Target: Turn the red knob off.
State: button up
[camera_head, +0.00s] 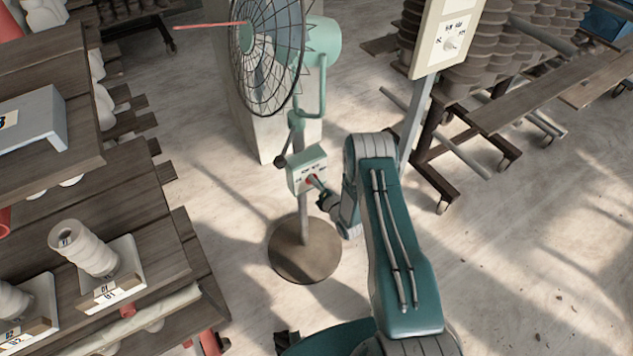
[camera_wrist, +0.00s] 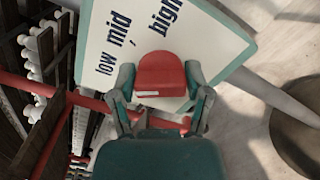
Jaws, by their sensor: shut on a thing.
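The red knob (camera_wrist: 162,72) sits on a pale control panel (camera_wrist: 105,35) with a green edge. The panel is printed "low", "mid" and "high"; other print is hidden by the knob and my gripper. My gripper (camera_wrist: 161,97) is shut on the knob, one finger on each side. A small white mark shows on the knob's near face; which setting it points to I cannot tell. In the head view the control box (camera_head: 305,159) is on the stand of a green fan (camera_head: 267,45), and my gripper (camera_head: 316,187) reaches the red knob (camera_head: 311,179) from the right.
A red streamer (camera_head: 208,25) stands out nearly level left of the fan. The fan's round base (camera_head: 303,262) is on the floor. Wooden shelves (camera_head: 150,215) with clay pieces are at left. A post with a white dial panel (camera_head: 449,40) and wheeled racks are at right.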

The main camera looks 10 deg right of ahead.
jog(key=n, duration=0.3)
jog(key=shift+s+a+f+n, duration=0.2)
jog(key=shift+f+n, duration=0.05)
jog(key=shift+n, duration=1.85)
jog(key=shift+s, duration=0.1)
jog(key=o, duration=1)
jog(key=shift+o, duration=0.8)
jog(key=shift+r, duration=0.15)
